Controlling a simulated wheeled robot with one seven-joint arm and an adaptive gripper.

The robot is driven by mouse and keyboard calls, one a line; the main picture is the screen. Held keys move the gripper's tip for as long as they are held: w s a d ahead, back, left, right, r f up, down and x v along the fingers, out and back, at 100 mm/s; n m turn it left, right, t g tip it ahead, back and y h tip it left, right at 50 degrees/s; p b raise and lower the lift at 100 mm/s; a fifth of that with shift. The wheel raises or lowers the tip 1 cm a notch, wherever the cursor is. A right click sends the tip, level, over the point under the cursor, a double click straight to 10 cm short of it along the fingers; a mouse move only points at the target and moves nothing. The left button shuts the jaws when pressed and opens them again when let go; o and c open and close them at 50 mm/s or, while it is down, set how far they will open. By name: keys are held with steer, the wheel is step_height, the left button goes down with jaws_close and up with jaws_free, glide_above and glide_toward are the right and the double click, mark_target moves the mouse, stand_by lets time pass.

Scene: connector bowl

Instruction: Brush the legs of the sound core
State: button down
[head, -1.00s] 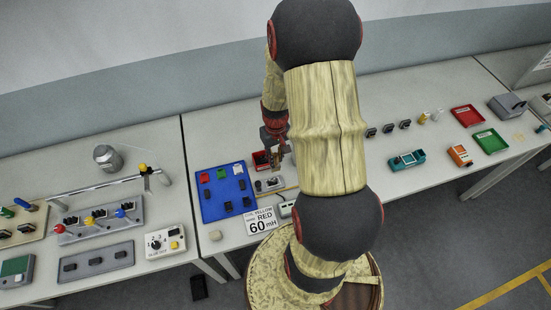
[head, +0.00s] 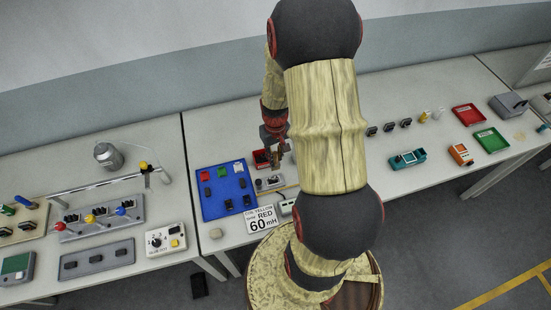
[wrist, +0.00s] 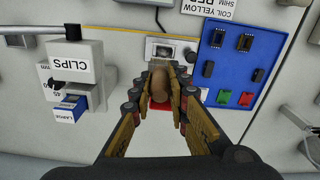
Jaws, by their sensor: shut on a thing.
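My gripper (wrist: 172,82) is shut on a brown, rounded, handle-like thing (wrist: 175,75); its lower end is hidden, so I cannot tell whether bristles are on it. In the head view my gripper (head: 273,158) is above the table, near a red tray (head: 261,157), which also shows behind the fingers in the wrist view (wrist: 158,104). A grey fixture (head: 270,183) with a dark part in it stands just beyond the fingertips in the wrist view (wrist: 172,50). A blue tray (head: 210,212) holds several dark cores and red, green and white pieces; I cannot tell which core is sound.
A card (head: 262,220) reads coil yellow, shim red, 60 mH. A grey holder (wrist: 85,62) labelled CLIPS stands beside my gripper in the wrist view. A dial box (head: 165,240) is on the left table. Red (head: 469,115) and green (head: 491,141) trays lie far right.

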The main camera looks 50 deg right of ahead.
mark_target(276, 167)
step_height(276, 167, down, 7)
steer(key=w+a+b, duration=0.1)
steer(key=b, duration=0.3)
steer(key=shift+a+r, duration=0.2)
steer(key=shift+a, duration=0.2)
steer(key=shift+f+b, duration=0.6)
steer(key=shift+f, duration=0.1)
stand_by(0.7)
steer(key=shift+d, duration=0.2)
steer(key=shift+s+d+r, duration=0.15)
steer(key=shift+s+d, duration=0.4)
steer(key=shift+d, duration=0.3)
steer(key=shift+a, duration=0.15)
steer(key=shift+w+a, duration=0.6)
steer(key=shift+a, duration=0.3)
